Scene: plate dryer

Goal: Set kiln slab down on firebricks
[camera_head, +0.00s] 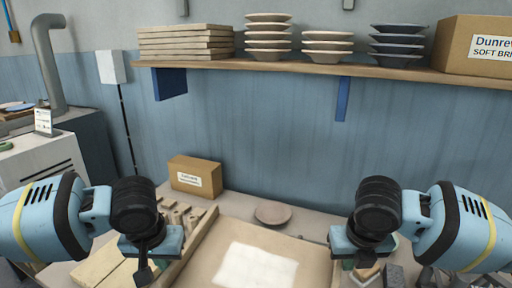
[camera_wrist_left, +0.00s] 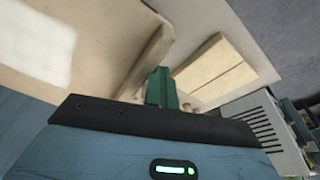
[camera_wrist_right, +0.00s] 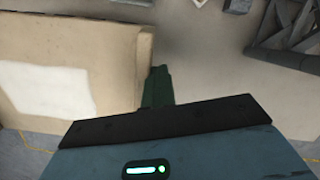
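The kiln slab, a wide beige board (camera_head: 215,271) with a white patch, lies flat between my two grippers. Its white-patched face (camera_wrist_left: 95,75) also shows in the left wrist view, and its thick right edge (camera_wrist_right: 136,75) in the right wrist view. My left gripper (camera_head: 143,272) is by its left edge and my right gripper (camera_head: 365,262) by its right edge. One green finger shows in each wrist view, against or close to the slab's edge; the other finger and any grip are hidden. Cream blocks, apparently firebricks (camera_wrist_left: 213,65), lie beyond the left finger.
A cardboard box (camera_head: 195,177) and a round dish (camera_head: 272,212) stand at the back of the table. The wall shelf (camera_head: 330,69) carries slabs, stacked bowls and a box. Grey angular pieces (camera_wrist_right: 290,40) lie right of the slab.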

